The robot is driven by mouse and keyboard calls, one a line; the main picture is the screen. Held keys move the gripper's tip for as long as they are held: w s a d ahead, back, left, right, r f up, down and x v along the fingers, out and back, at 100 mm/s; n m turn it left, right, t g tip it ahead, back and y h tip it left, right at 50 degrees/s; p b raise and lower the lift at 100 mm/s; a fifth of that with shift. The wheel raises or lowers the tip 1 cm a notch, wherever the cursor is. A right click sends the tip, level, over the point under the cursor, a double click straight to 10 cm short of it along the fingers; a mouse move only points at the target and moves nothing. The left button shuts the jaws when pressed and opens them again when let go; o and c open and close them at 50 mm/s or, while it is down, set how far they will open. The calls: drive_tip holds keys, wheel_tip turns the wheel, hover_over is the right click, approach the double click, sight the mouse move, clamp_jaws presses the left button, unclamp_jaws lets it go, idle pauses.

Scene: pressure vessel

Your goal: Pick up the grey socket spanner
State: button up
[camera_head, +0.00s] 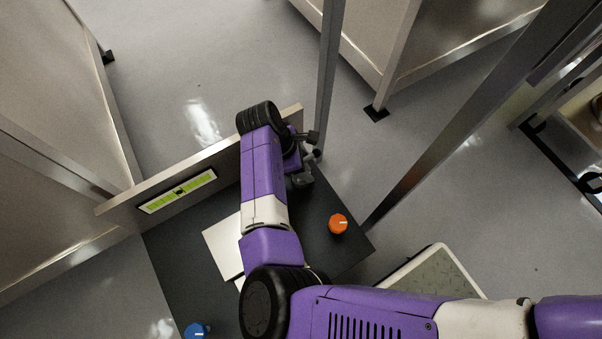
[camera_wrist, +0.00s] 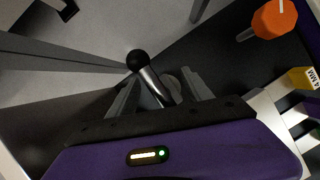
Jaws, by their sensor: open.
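A shiny grey rod with a round black end, which looks like the grey socket spanner (camera_wrist: 153,86), shows in the wrist view. It lies in line with the gap between the two fingers of my gripper (camera_wrist: 160,84). The fingers are open, one on each side of its lower part; I cannot tell whether they touch it. Its lower end is hidden by my gripper body. In the head view my gripper (camera_head: 306,172) is over the far right part of the dark table, and the spanner is hard to make out beside it.
The dark table (camera_head: 328,262) bears an orange knob (camera_head: 338,224), a blue knob (camera_head: 196,330) and a pale panel (camera_head: 222,246) partly under my arm. An upright board with a green label (camera_head: 178,191) lines its far edge. A grey post (camera_head: 329,75) stands close beyond my gripper.

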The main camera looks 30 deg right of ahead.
clamp_jaws()
idle(1.3)
